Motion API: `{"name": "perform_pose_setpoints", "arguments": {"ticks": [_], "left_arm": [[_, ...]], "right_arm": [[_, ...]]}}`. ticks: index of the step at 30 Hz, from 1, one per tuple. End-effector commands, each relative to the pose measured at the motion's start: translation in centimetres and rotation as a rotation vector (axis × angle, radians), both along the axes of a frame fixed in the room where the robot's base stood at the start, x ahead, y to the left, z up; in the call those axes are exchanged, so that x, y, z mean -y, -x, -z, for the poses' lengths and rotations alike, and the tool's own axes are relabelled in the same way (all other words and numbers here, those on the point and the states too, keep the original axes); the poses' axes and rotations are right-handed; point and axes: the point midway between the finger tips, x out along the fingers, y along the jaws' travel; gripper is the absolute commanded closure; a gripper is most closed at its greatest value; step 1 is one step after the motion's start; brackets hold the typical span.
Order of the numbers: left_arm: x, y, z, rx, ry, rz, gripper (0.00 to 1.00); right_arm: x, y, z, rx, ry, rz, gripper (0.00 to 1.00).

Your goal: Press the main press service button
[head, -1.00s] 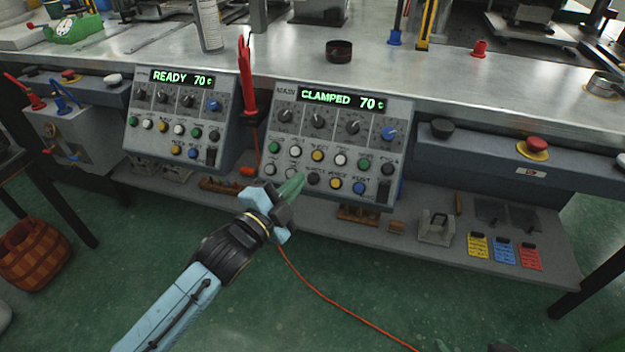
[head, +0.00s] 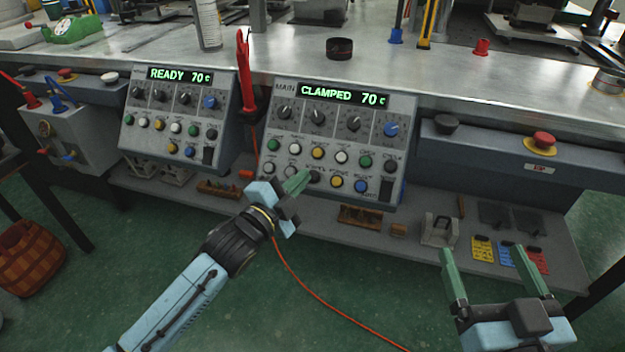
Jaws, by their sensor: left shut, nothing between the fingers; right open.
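The main press panel (head: 345,125) reads CLAMPED 70 c and carries knobs and two rows of coloured buttons. Its lower row includes white buttons, a black button (head: 314,177), a yellow button (head: 337,182) and a blue button (head: 361,187). The small labels are too blurred to tell surely which is service. My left gripper (head: 303,177) is shut and empty, its green tips in front of the lower row, just left of the black button. I cannot tell whether they touch the panel. My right gripper (head: 484,252) is open and empty at the lower right, in front of the shelf.
A second panel (head: 178,118) reading READY 70 c stands to the left, with red-handled pliers (head: 246,75) between the panels. A red emergency button (head: 542,139) sits at the right. The lower shelf (head: 420,215) holds blocks and coloured tags. An orange cable (head: 310,292) hangs below.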

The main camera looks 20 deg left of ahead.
Motion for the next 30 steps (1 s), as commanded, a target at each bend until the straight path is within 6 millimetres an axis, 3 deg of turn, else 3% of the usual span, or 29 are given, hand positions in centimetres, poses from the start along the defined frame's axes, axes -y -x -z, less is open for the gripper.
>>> {"name": "perform_pose_setpoints", "arguments": {"ticks": [12,21,30], "left_arm": [[0.0,-1.3,1.2,-0.001,0.0,0.0,1.0],[0.1,-3.2,2.7,-0.001,0.001,-0.001,1.0],[0.1,-3.4,2.8,-0.001,0.001,-0.001,1.0]], "right_arm": [[-0.6,1.7,-5.8,0.37,-0.119,-0.024,0.15],[-0.3,2.8,-7.2,0.545,-0.167,-0.022,0.15],[-0.2,3.0,-7.5,0.568,-0.175,-0.022,0.15]]}}
